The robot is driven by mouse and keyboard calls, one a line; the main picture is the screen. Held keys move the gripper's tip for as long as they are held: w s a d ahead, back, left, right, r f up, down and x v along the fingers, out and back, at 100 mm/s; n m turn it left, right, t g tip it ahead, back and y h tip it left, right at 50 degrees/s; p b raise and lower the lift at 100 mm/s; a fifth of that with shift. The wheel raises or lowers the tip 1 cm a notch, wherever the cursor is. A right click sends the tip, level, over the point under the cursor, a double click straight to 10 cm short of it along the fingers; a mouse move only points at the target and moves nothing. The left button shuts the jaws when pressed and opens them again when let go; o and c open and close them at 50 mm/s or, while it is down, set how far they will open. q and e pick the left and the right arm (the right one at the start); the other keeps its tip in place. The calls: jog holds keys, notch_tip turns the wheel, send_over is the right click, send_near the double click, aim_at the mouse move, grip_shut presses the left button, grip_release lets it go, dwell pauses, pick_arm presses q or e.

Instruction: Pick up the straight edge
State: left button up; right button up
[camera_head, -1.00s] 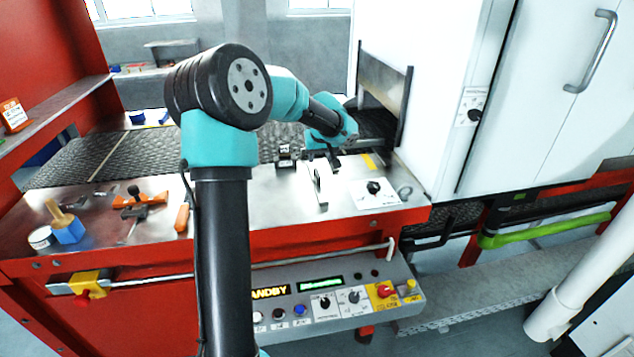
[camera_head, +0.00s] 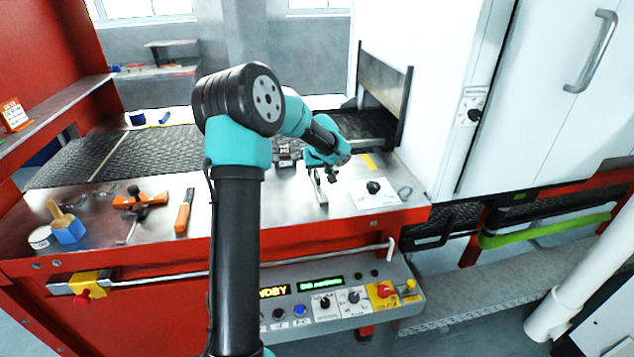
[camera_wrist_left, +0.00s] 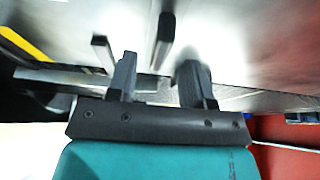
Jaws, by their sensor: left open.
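A thin pale steel bar that looks like the straight edge (camera_head: 320,190) is on the steel deck in the head view, running toward the deck's front edge. My left gripper (camera_head: 323,176) is low over the deck at the bar's far end. In the left wrist view the gripper (camera_wrist_left: 157,80) has its two dark fingers apart. A narrow dark-and-grey strip, likely the straight edge (camera_wrist_left: 165,30), shows beyond and between them. I cannot tell whether the fingers touch it. My right gripper is not in view.
A white plate with a black knob (camera_head: 373,188) lies close to the right of the bar. A small block-like device (camera_head: 284,157) is behind left. An orange-handled tool (camera_head: 184,212), orange clamp (camera_head: 140,200) and blue block with brush (camera_head: 68,230) are left. The mesh belt (camera_head: 85,158) runs behind.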

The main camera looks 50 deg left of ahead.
aim_at(317, 173)
pick_arm(q)
jog(key=shift+x, duration=1.6)
jog(key=shift+c, duration=0.2)
grip_shut()
jog(key=shift+r, duration=0.1)
